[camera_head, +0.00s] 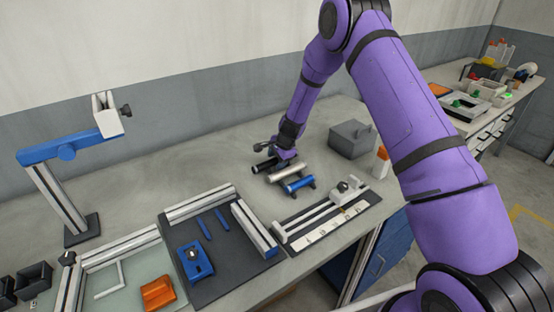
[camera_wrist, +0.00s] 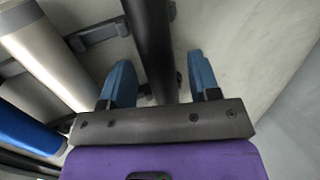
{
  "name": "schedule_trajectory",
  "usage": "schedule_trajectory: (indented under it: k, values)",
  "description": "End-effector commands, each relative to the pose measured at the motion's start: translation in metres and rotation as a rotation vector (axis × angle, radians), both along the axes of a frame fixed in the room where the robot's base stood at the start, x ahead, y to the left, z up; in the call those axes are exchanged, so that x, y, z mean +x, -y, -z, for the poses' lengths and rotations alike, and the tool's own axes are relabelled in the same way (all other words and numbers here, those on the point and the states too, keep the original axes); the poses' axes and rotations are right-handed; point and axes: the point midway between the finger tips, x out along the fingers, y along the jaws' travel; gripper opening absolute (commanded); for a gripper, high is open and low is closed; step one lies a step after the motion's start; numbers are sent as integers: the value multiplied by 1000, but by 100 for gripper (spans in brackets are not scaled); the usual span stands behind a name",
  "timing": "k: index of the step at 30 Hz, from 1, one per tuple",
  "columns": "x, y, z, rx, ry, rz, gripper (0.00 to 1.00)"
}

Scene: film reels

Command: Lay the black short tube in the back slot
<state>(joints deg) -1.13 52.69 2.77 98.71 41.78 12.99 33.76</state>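The black tube (camera_head: 264,166) lies at the back of a row of three tubes on the bench. In front of it are a silver tube (camera_head: 284,172) and a blue tube (camera_head: 298,185). In the wrist view the black tube (camera_wrist: 152,40) runs between the two blue fingers of my gripper (camera_wrist: 160,64), with a gap on each side. My gripper (camera_head: 284,159) is open over the row. The silver tube (camera_wrist: 40,50) and the blue tube (camera_wrist: 25,130) show to the left. Dark supports (camera_wrist: 97,33) show beside the tubes; the slots themselves are mostly hidden.
A grey box (camera_head: 351,139) stands right of the tubes. A rail fixture on a dark plate (camera_head: 325,216) lies in front of them. A dark tray with pale rails (camera_head: 225,270) is to the front left, and a blue arm stand (camera_head: 60,190) is at far left. The bench behind the tubes looks clear.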

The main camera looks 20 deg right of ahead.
Motion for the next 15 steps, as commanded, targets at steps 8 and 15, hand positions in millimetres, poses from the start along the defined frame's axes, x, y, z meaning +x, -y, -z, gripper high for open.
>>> schedule_trajectory:
  k: [8, 15]
  values:
    - [-1, 1, -6, -1, 1, 0, 56]
    - [-12, 8, -41, 0, 2, 1, 56]
